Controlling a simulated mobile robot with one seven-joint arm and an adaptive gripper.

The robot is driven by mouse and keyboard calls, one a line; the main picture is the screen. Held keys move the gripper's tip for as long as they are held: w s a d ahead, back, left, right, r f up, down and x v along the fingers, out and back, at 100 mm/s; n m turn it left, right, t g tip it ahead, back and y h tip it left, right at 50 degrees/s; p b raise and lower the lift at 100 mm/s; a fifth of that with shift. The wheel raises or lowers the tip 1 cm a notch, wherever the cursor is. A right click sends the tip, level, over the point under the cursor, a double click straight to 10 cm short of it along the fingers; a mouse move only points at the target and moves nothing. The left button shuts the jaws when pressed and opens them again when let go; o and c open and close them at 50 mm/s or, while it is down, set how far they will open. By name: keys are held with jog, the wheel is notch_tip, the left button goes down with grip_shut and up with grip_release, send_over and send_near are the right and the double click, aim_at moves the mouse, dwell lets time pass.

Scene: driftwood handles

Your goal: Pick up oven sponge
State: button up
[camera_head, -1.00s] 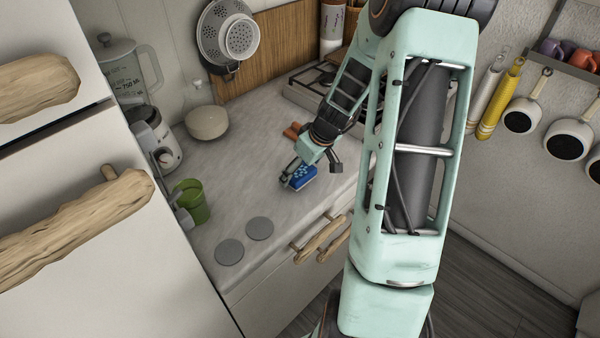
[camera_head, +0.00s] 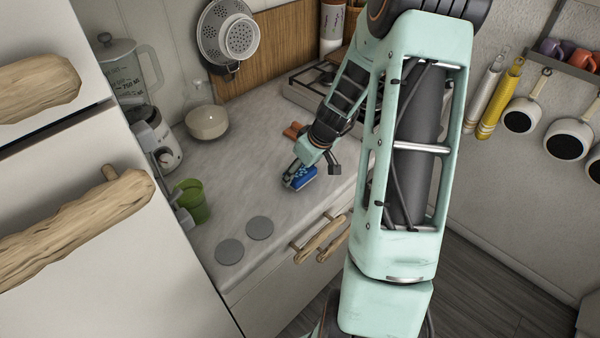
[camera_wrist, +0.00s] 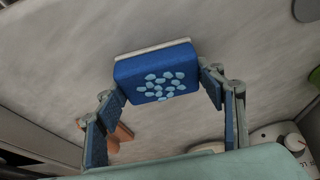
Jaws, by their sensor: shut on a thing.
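The sponge (camera_head: 301,178) is a blue block with light blue spots and a pale layer on one side. In the head view it is at the front part of the grey countertop. In the wrist view the sponge (camera_wrist: 158,76) sits between the two fingers of my gripper (camera_wrist: 163,88). My gripper (camera_head: 296,172) is shut on the sponge, with a finger on each side of it. The head view does not clearly show whether the sponge touches the countertop.
A green cup (camera_head: 191,201) and two grey discs (camera_head: 245,241) are left of the sponge. A brown object (camera_head: 294,131) lies behind it. A bowl (camera_head: 207,122) and blender (camera_head: 150,130) stand at the back left; a stove (camera_head: 303,88) is behind. The countertop between is clear.

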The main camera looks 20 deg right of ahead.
aim_at(300, 171)
jog(key=shift+r, duration=0.15)
jog(key=shift+r, duration=0.25)
notch_tip(300, 171, up, 3)
jog(key=shift+s+a+r+p, duration=0.1)
jog(key=shift+s+a+p, duration=0.05)
jog(key=shift+p, duration=0.85)
jog(key=s+a+r, duration=0.1)
jog(key=s+a+r+p, duration=0.1)
jog(key=r, duration=0.1)
jog(key=s+a+r, duration=0.1)
jog(key=r, duration=0.1)
jog(key=shift+s+r, duration=0.1)
jog(key=shift+r, duration=0.05)
jog(key=s+a+r, duration=0.3)
jog(key=s+a, duration=0.3)
jog(key=shift+s+a+r, duration=0.15)
jog(key=shift+s+r, duration=0.2)
jog(key=shift+r, duration=0.05)
